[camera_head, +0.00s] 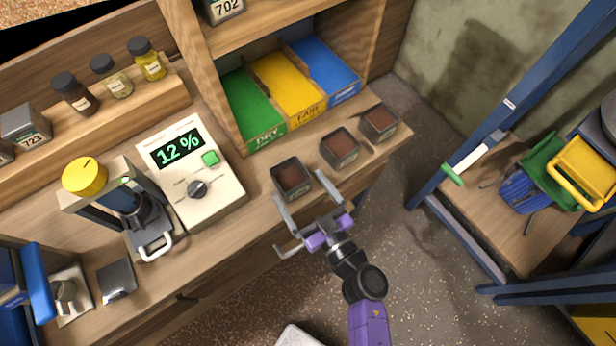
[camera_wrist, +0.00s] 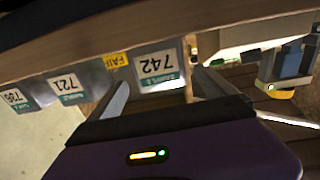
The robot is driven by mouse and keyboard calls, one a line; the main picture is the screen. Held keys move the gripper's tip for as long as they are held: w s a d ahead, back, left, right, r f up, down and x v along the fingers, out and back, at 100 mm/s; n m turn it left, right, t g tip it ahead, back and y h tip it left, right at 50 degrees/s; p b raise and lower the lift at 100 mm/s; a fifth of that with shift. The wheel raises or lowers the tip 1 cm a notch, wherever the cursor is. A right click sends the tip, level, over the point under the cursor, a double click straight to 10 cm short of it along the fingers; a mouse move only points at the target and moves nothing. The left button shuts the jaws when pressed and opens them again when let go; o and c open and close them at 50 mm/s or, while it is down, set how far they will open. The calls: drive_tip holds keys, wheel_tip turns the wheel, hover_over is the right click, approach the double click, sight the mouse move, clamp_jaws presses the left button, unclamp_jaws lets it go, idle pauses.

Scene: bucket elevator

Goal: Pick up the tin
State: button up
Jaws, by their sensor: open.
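Three open square dark tins filled with brown grounds stand in a row on the wooden bench: a near tin (camera_head: 291,178), a middle tin (camera_head: 340,147) and a far tin (camera_head: 379,122). In the wrist view the labels are upside down; the tin marked 742 (camera_wrist: 158,68) is ahead of my fingers, with the 721 tin (camera_wrist: 69,87) and another tin (camera_wrist: 17,99) to its left. My gripper (camera_head: 302,188) is open at the near tin, one finger toward each side of it. Whether the fingers touch it I cannot tell.
A moisture meter (camera_head: 190,172) reading 12 % stands left of the tins. Green, yellow and blue bins (camera_head: 285,85), the yellow labelled FAIR, sit in the cubby behind. Floor is open in front.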

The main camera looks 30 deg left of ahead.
sight(283, 165)
drive_tip(key=x, duration=0.8)
drive_tip(key=shift+f+b, duration=0.2)
drive_tip(key=shift+b, duration=0.2)
drive_tip(key=shift+c, duration=0.2)
drive_tip(key=shift+r, duration=0.1)
drive_tip(key=c, duration=1.6)
